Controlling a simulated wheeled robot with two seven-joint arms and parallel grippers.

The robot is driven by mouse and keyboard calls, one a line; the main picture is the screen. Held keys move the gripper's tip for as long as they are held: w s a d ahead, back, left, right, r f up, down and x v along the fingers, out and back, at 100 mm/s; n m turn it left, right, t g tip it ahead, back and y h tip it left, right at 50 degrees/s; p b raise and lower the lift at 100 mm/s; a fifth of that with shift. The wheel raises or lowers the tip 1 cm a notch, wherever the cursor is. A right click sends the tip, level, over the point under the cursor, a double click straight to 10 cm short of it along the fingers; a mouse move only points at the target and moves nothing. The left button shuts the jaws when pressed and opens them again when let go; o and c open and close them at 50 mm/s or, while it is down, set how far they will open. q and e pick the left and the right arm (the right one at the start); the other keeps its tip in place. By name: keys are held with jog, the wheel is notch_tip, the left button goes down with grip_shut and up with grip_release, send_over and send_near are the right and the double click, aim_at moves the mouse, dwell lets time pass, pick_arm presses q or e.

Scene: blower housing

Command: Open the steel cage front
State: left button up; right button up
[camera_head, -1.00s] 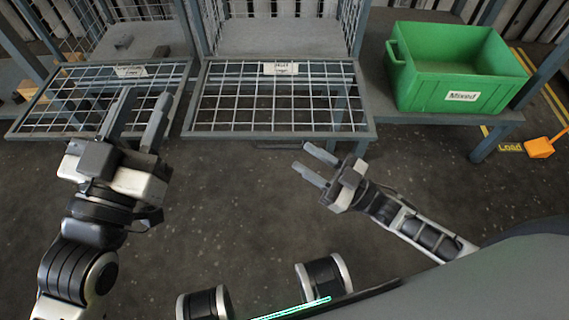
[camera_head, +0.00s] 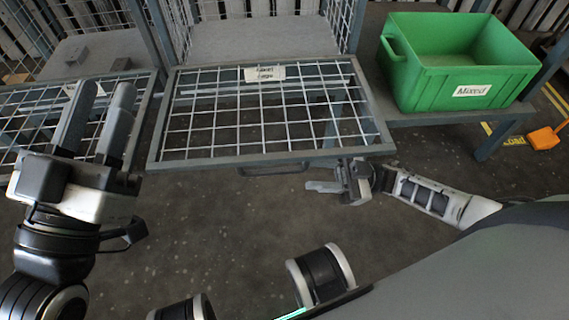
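The middle cage's mesh front (camera_head: 262,158) lies folded down, roughly level, with its grey front rail toward me. A label plate (camera_head: 264,73) sits at its back; its blurred wording is hard to read. A dark handle (camera_head: 272,170) hangs under the front rail. The left cage's mesh front (camera_head: 22,126) also lies folded down, partly behind my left gripper. My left gripper (camera_head: 95,122) is open and empty, fingers pointing up in the picture. My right gripper (camera_head: 325,180) is just below the middle front's right corner, right of the handle; one finger shows pointing left, the other is unclear.
A green bin (camera_head: 462,86) labelled Mixed stands on a grey bench at the right. An orange scoop-like object (camera_head: 542,141) lies on the floor beyond it. The floor before the cages is clear.

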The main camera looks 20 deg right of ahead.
aim_at(296, 172)
jog(key=x, duration=0.7)
grip_shut()
